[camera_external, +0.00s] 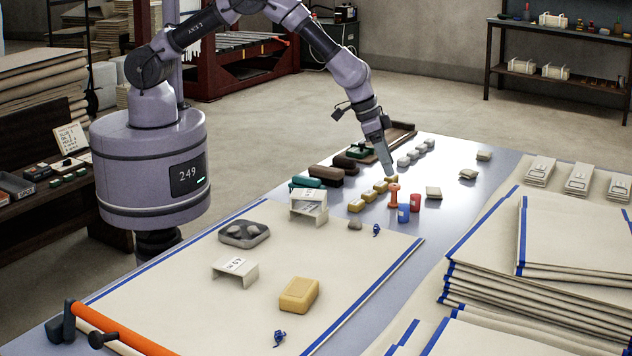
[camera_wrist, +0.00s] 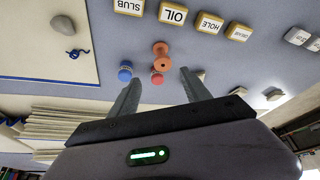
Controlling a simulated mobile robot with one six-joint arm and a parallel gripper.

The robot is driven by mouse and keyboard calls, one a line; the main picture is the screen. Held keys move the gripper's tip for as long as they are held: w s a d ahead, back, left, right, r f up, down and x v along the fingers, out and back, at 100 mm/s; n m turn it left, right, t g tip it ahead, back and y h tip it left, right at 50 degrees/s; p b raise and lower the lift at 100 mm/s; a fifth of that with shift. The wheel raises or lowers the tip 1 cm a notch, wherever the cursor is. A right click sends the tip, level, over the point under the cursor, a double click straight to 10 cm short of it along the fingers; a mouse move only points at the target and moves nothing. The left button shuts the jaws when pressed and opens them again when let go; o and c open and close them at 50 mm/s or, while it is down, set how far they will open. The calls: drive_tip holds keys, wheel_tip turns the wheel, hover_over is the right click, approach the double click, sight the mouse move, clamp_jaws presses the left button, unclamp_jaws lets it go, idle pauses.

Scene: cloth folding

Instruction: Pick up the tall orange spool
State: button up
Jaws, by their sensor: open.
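The tall orange spool (camera_external: 394,196) stands upright on the grey-blue table, left of a red spool (camera_external: 415,202) and just behind a blue spool (camera_external: 403,213). In the wrist view the orange spool (camera_wrist: 160,56) lies ahead of the jaws and between their lines, with the blue spool (camera_wrist: 125,73) and the red spool (camera_wrist: 157,78) nearer the fingers. My gripper (camera_wrist: 160,85) is open and empty. In the external view my gripper (camera_external: 388,170) is above and just behind the orange spool; whether it touches cannot be told there.
Yellow labelled blocks (camera_external: 380,187) stand in a row close behind-left of the spools. Pale rounded pieces (camera_external: 415,153) lie farther back. A grey stone (camera_external: 355,224) and a blue thread scrap (camera_external: 376,230) lie nearer. Stacked cloths (camera_external: 540,270) fill the right side.

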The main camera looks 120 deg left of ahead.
sight(394, 185)
drive_tip(key=x, duration=0.3)
drive_tip(key=shift+s+b, duration=0.1)
drive_tip(key=shift+b, duration=0.25)
drive_tip(key=b+x, duration=0.1)
drive_tip(key=x, duration=0.1)
drive_tip(key=s+b+x, duration=0.1)
drive_tip(key=b+x, duration=0.1)
drive_tip(key=x, duration=0.1)
drive_tip(key=shift+a+f, duration=0.1)
drive_tip(key=shift+f, duration=0.2)
drive_tip(key=shift+w+a+f, duration=0.1)
drive_tip(key=shift+w, duration=0.1)
drive_tip(key=shift+s, duration=0.1)
drive_tip(key=shift+c, duration=0.9)
clamp_jaws()
